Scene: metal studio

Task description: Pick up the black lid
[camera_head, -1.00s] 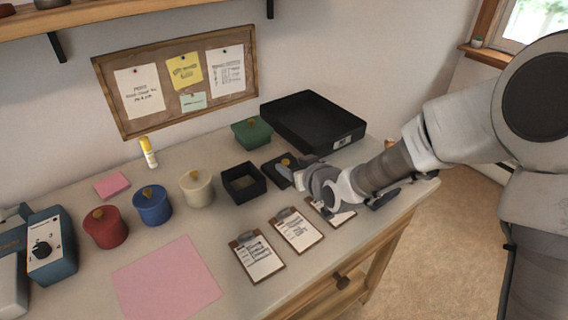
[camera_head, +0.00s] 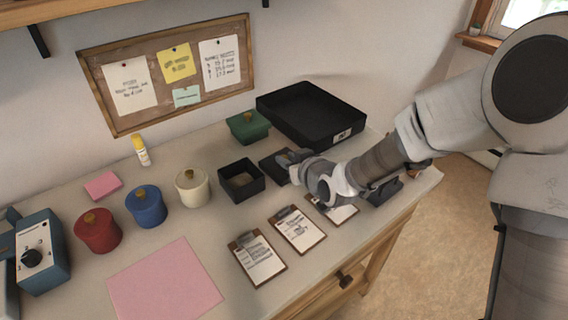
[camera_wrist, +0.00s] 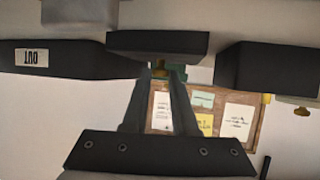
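My gripper (camera_head: 289,158) is low over the right side of the lid and hides the knob in the head view. In the wrist view my gripper (camera_wrist: 160,80) has its two fingers apart, with a gap between them in line with the knob. Contact with the knob cannot be made out.
The open black box (camera_head: 241,180) stands left of the lid, the green canister (camera_head: 248,127) behind it. A large black tray (camera_head: 312,116) is behind right. Clipboards (camera_head: 297,229) lie in front. White (camera_head: 192,187), blue (camera_head: 146,206) and red (camera_head: 97,231) canisters stand left.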

